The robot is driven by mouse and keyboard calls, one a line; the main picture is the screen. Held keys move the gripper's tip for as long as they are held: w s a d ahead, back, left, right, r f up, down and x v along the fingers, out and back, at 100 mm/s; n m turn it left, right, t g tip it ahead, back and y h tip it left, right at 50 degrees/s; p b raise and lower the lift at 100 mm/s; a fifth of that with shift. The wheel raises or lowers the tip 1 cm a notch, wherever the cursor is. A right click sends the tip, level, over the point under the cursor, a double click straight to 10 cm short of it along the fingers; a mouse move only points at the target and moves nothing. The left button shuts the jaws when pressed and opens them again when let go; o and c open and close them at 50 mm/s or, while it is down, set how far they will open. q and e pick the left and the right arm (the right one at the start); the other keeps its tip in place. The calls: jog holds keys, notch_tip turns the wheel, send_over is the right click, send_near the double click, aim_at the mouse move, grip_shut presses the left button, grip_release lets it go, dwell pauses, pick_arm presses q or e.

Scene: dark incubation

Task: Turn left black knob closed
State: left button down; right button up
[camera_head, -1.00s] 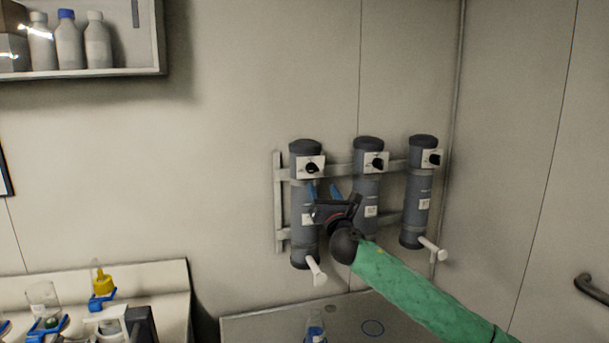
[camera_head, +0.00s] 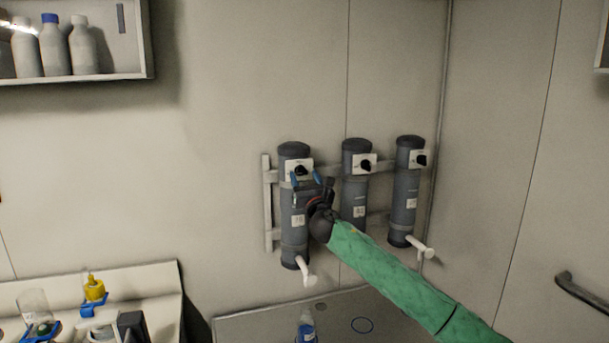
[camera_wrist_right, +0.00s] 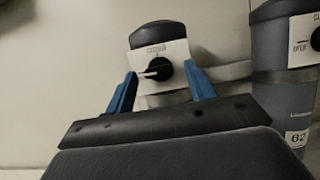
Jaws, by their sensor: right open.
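The left black knob (camera_head: 301,171) sits on a white plate near the top of the left grey cylinder. In the right wrist view the knob (camera_wrist_right: 158,70) lies between the two blue fingers, with its white pointer mark toward the left and the word for closed above it on the plate. My right gripper (camera_head: 312,180) is open in front of the left cylinder, its fingertips on either side of and just below the knob. I cannot tell whether they touch it. The right gripper also fills the lower right wrist view (camera_wrist_right: 161,86). My left gripper is not in view.
The middle cylinder (camera_head: 354,190) and right cylinder (camera_head: 405,195) carry similar black knobs and share a wall rack. White spouts (camera_head: 307,273) stick out below. A counter (camera_head: 255,325) with a bottle (camera_head: 306,330) lies beneath. A shelf with bottles hangs upper left.

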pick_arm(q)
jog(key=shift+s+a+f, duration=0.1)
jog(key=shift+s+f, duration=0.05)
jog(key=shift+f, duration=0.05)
pick_arm(e)
jog(key=shift+w+a+r, duration=0.1)
jog(key=shift+w+a, duration=0.05)
jog(key=shift+w, duration=0.05)
jog(key=shift+c, duration=0.2)
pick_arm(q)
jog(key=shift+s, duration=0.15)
pick_arm(e)
jog(key=c, duration=0.9)
